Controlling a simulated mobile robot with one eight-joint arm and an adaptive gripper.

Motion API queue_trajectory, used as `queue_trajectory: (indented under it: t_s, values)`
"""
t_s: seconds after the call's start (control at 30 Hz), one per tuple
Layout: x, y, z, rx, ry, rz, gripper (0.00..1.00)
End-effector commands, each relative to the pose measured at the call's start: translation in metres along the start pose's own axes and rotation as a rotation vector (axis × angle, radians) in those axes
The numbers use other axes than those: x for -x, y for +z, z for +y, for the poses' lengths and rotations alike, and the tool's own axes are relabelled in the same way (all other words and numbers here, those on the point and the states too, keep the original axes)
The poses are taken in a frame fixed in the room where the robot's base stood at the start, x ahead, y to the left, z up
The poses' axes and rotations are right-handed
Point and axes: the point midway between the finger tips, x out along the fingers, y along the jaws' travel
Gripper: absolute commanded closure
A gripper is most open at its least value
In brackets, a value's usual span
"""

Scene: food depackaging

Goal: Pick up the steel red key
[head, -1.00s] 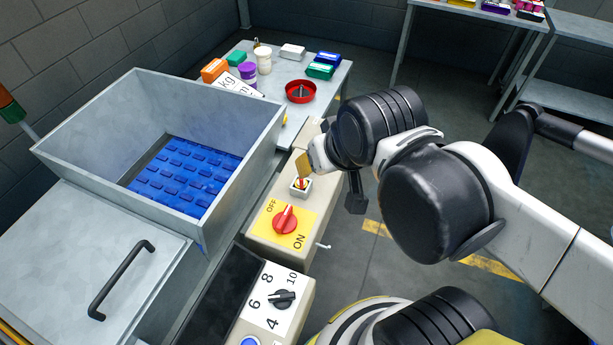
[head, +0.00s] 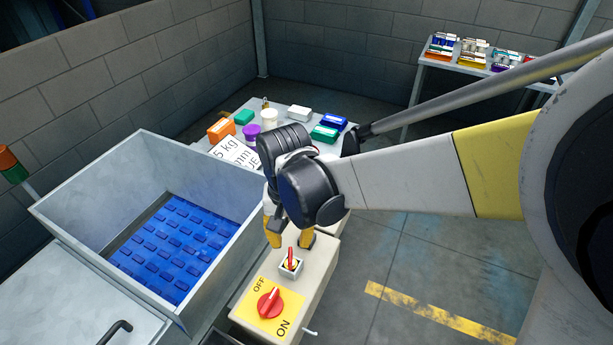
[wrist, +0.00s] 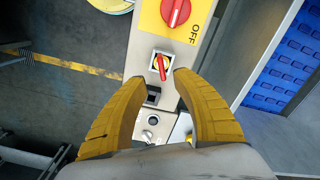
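The red key (head: 291,259) stands in a small square pale switch plate (head: 286,271) on top of a beige control box. In the wrist view the key (wrist: 161,64) lies just beyond the fingertips, near the middle between them. My gripper (head: 290,240) has yellow fingers and points down over the box, just behind the key in the head view. In the wrist view my gripper (wrist: 159,76) is open, with a wide empty gap between its fingers. No contact with the key is visible.
A red rotary knob (head: 269,302) on a yellow ON/OFF plate sits in front of the key. A deep metal bin (head: 85,225) with a blue floor stands at left. A table behind holds an orange box (head: 221,130) and other containers. Open floor lies to the right.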

Motion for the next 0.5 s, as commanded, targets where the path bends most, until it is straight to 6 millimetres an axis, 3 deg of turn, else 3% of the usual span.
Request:
queue_trajectory:
  t_s: [0.1, 0.33, 0.5]
  values:
    - [-0.020, -0.001, 0.000, 0.000, 0.000, 0.001, 0.66]
    - [-0.035, 0.000, -0.001, 0.000, -0.001, 0.001, 0.66]
    - [-0.062, 0.001, -0.003, 0.001, -0.001, 0.002, 0.66]
